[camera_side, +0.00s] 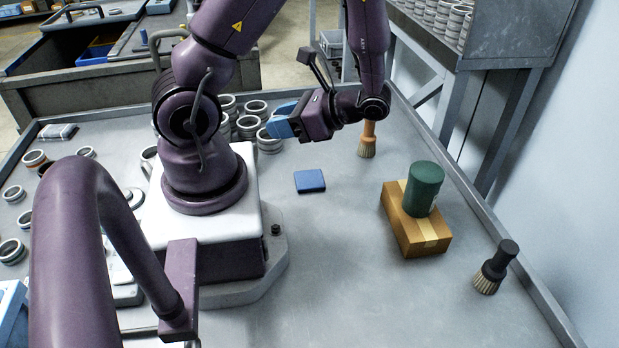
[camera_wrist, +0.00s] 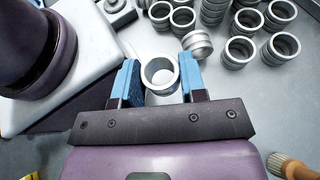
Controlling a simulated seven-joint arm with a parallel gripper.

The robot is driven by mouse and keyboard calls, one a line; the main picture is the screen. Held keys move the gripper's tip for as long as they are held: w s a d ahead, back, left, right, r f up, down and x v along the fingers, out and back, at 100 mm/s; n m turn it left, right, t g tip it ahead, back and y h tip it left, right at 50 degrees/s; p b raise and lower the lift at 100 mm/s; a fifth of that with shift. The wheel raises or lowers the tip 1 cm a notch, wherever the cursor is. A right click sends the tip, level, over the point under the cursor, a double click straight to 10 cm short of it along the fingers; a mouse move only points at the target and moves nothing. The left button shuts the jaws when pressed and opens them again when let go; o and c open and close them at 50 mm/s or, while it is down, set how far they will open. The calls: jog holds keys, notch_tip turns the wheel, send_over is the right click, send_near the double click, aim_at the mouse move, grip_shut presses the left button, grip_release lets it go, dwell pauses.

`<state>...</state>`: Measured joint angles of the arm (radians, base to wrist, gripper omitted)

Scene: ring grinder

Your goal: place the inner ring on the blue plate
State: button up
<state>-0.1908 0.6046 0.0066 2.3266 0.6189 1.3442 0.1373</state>
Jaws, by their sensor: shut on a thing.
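The blue plate (camera_side: 310,181) lies flat on the grey table, right of my arm's base in the side view. My gripper (camera_side: 280,122) is above the table, up and a little left of the plate in that picture. In the wrist view my gripper (camera_wrist: 160,76) has its two blue fingers shut on a grey metal ring, the inner ring (camera_wrist: 160,92). The ring's open top faces the wrist camera. In the side view the fingers hide most or all of the held ring. The plate does not show in the wrist view.
Several loose grey rings (camera_wrist: 240,50) stand close beyond the gripper. An orange-handled brush (camera_side: 367,139) stands right of it. A cardboard box (camera_side: 415,232) carries a green cylinder (camera_side: 424,187). A dark brush (camera_side: 495,267) stands front right. The table around the plate is clear.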

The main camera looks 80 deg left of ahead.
jog(key=w+a+r+m+t+y, duration=0.1)
jog(key=w+a+m+t+y, duration=0.2)
jog(key=w+m+t+y, duration=0.35)
jog(key=g, duration=0.1)
send_over(312, 180)
notch_tip(312, 180, down, 7)
jog(key=shift+h, duration=0.35)
jog(key=shift+f, duration=4.5)
jog(key=shift+f, duration=0.1)
jog(key=o, duration=1)
jog(key=shift+c, duration=0.2)
jog(key=shift+r, duration=0.2)
jog(key=v, duration=1.2)
